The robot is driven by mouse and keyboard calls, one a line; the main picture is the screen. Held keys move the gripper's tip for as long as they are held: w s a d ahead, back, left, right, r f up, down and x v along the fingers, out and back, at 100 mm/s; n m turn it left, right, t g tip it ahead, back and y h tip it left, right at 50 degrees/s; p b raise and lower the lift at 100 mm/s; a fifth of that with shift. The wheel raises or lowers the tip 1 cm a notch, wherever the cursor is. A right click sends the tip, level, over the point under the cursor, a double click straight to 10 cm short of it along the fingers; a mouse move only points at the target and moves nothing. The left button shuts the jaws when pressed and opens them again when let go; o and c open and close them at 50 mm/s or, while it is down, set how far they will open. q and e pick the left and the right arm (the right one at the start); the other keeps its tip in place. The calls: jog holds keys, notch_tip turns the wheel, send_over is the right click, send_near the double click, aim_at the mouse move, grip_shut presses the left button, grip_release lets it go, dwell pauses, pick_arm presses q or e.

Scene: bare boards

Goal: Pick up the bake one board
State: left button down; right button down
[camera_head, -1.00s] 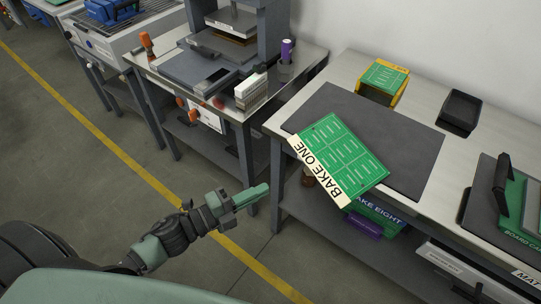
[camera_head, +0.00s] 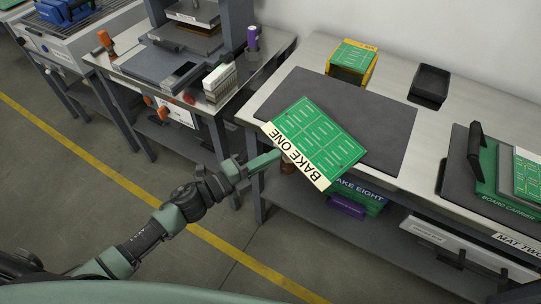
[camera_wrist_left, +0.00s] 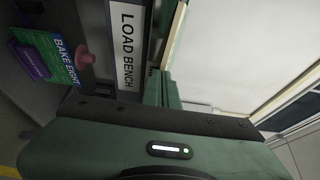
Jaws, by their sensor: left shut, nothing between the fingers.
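The green bake one board (camera_head: 320,137) lies on the dark mat (camera_head: 375,112) of the bench. Its cream strip lettered BAKE ONE sticks out past the bench's front edge. My left gripper (camera_head: 268,160) is shut and empty, with its fingertips by the strip's left part; I cannot tell whether they touch it. In the left wrist view, the shut fingers (camera_wrist_left: 160,88) are beside a large pale surface (camera_wrist_left: 225,45), seemingly the board's underside. My right gripper is not in view.
The BAKE EIGHT board (camera_head: 358,193) and a purple item (camera_head: 346,207) are on the lower shelf. A yellow holder with a green board (camera_head: 354,57), a black tray (camera_head: 429,85) and a board carrier (camera_head: 478,170) stand on the bench. A press (camera_head: 185,50) stands left.

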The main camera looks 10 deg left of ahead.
pick_arm(q)
jog(key=shift+w, duration=0.35)
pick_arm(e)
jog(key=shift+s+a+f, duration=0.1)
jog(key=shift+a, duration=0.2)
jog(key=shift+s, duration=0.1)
pick_arm(q)
jog(key=shift+w, duration=0.9)
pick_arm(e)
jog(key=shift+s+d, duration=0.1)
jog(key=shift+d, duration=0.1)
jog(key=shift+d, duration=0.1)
pick_arm(q)
jog(key=shift+s, duration=0.15)
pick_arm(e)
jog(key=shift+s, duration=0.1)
